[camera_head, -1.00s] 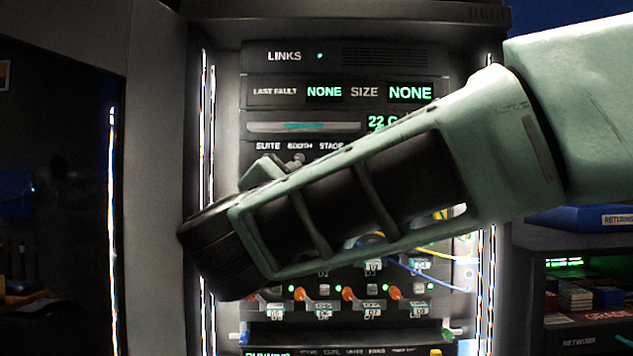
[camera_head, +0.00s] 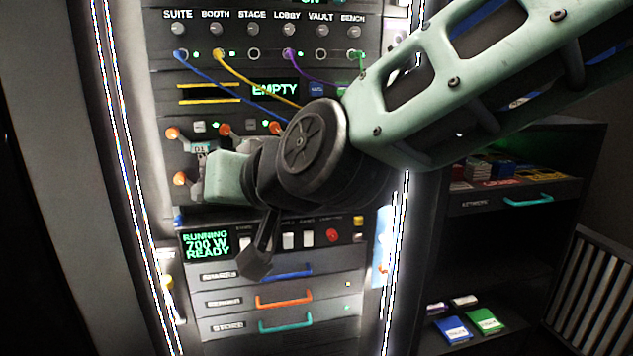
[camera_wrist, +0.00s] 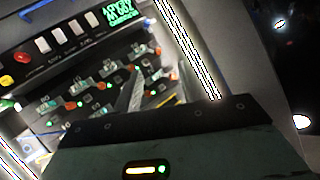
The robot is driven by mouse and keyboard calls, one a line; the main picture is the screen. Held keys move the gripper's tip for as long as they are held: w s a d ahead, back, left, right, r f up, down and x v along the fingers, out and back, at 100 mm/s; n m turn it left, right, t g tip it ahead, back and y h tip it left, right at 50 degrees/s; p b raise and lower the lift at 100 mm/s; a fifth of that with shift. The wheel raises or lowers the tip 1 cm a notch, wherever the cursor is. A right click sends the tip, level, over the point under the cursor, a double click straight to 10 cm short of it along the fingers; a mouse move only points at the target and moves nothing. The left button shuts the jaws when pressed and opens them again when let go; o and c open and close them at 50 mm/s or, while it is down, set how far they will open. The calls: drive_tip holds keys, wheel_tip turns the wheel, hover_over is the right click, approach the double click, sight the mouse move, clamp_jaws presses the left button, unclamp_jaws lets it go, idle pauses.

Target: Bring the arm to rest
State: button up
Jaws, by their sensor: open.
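My arm crosses the head view from the upper right to the dark wrist joint (camera_head: 312,140) in front of the rack panel. My gripper (camera_head: 201,166) is at the left of the wrist, close to the row of orange-tipped levers (camera_head: 180,179). Its jaws are small and dark there, with nothing visibly held. Whether they touch the panel I cannot tell. In the wrist view a grey finger of my gripper (camera_wrist: 135,92) shows over the same panel, which appears upside down. My wrist hides part of the lever rows.
Blue, yellow, purple and green cables (camera_head: 225,68) hang from the upper jacks. Below are a green display (camera_head: 206,244), white switches, a red button (camera_head: 332,235) and drawers with coloured handles (camera_head: 285,299). An open shelf (camera_head: 515,190) stands at the right.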

drive_tip(key=s+d+f+n+g+h, duration=0.1)
drive_tip(key=s+d+f+g+h, duration=0.2)
drive_tip(key=s+d+f, duration=0.45)
drive_tip(key=s+d+f+n+g+h, duration=0.1)
drive_tip(key=s+d+f+g+h, duration=0.3)
drive_tip(key=d, duration=0.6)
drive_tip(key=s+d+f+n+g+h, duration=0.1)
drive_tip(key=s+d+f+g+h, duration=0.1)
drive_tip(key=s+d+f, duration=0.55)
wheel_tip(320, 180, up, 25)
drive_tip(key=d+p, duration=0.1)
drive_tip(key=p, duration=2.3)
drive_tip(key=shift+d, duration=0.15)
drive_tip(key=shift+w, duration=0.1)
